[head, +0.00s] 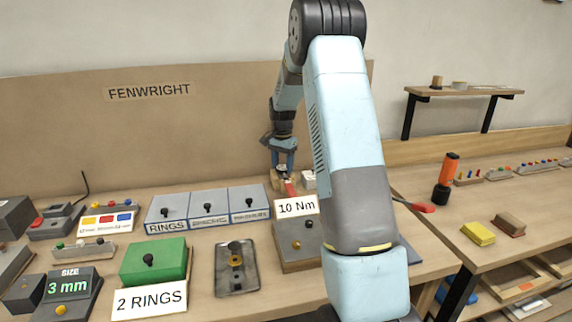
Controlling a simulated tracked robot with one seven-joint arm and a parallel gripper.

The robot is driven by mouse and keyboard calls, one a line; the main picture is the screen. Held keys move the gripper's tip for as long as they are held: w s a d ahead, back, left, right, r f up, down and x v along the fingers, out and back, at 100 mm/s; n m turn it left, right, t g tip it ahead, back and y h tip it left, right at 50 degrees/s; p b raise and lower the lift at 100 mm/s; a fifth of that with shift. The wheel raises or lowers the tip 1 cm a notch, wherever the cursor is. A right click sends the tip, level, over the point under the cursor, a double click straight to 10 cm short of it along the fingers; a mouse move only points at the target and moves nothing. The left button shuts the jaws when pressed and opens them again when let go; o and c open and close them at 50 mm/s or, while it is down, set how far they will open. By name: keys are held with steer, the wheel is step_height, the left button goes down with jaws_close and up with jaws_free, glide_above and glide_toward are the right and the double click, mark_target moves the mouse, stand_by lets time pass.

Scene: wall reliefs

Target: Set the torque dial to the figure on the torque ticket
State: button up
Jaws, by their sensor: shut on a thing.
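The torque ticket (296,206) is a white card reading "10 Nm". It stands at the back of a grey box with knobs (297,245), partly covered by my arm. My gripper (285,170) points down at the back of the bench, behind the ticket. It is shut on a small piece beside a red part (290,188) on a low wooden-looking block. The piece is too small and covered to make out, so I cannot tell whether it is the torque dial. No dial scale or setting is readable.
My raised arm covers the bench's right part. Left stand three labelled boxes (208,207), a green box (153,262), a "2 RINGS" card (149,301) and a "3 mm" display (67,287). An orange-black tool (447,178) stands on the right bench. A red-handled tool (421,207) lies near the bench edge.

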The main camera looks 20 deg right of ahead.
mark_target(282, 167)
steer(key=shift+d, duration=0.6)
steer(key=shift+a, duration=0.6)
steer(key=shift+a, duration=0.2)
steer(key=o, duration=0.8)
steer(key=shift+o, duration=1.2)
steer(key=shift+d, duration=0.1)
step_height(282, 167, up, 14)
steer(key=shift+f, duration=0.15)
